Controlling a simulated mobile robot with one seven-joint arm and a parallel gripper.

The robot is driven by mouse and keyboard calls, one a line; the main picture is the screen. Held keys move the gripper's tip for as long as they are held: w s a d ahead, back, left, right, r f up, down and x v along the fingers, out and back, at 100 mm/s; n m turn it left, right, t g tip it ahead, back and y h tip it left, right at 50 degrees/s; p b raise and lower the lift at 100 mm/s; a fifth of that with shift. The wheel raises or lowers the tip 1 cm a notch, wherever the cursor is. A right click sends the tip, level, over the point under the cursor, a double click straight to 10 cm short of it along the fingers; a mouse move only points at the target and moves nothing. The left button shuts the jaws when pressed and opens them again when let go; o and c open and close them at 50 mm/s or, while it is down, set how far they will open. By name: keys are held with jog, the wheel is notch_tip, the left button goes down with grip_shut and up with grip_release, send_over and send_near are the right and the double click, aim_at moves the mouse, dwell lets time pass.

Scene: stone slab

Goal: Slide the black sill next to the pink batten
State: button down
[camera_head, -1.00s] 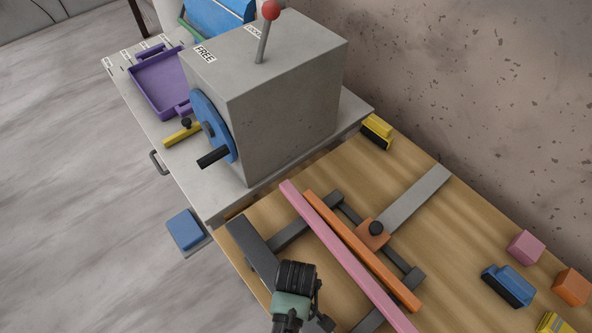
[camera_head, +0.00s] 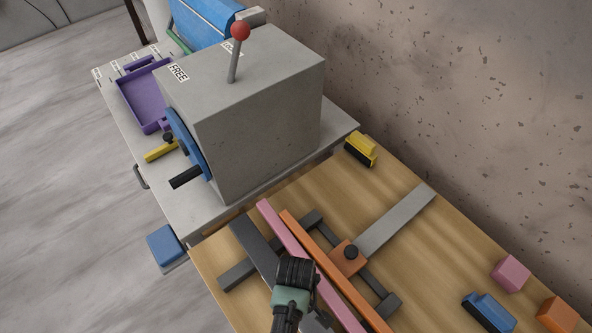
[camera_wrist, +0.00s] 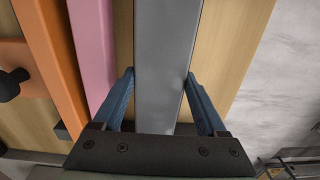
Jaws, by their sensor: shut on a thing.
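The black sill (camera_head: 256,243) is a long dark bar lying across dark rails on the wooden bench. It looks grey in the wrist view (camera_wrist: 165,55). The pink batten (camera_head: 278,224) lies to its right, roughly parallel. In the wrist view the pink batten (camera_wrist: 92,45) is on the left, with a strip of bare wood between it and the sill, so they are apart there. My gripper (camera_wrist: 160,80) is shut on the sill, one blue finger on each side. In the head view my gripper (camera_head: 297,274) covers part of the sill.
An orange batten (camera_head: 325,262) runs beside the pink one, with an orange block and black knob (camera_head: 350,252) against a grey bar (camera_head: 397,222). A grey machine box (camera_head: 262,120) stands behind. Blocks and brushes lie at the right.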

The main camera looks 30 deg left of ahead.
jog(key=shift+w, duration=0.15)
grip_release()
jog(key=shift+r, duration=0.1)
notch_tip(320, 180, up, 13)
jog(key=shift+b, duration=0.4)
dwell(0.6)
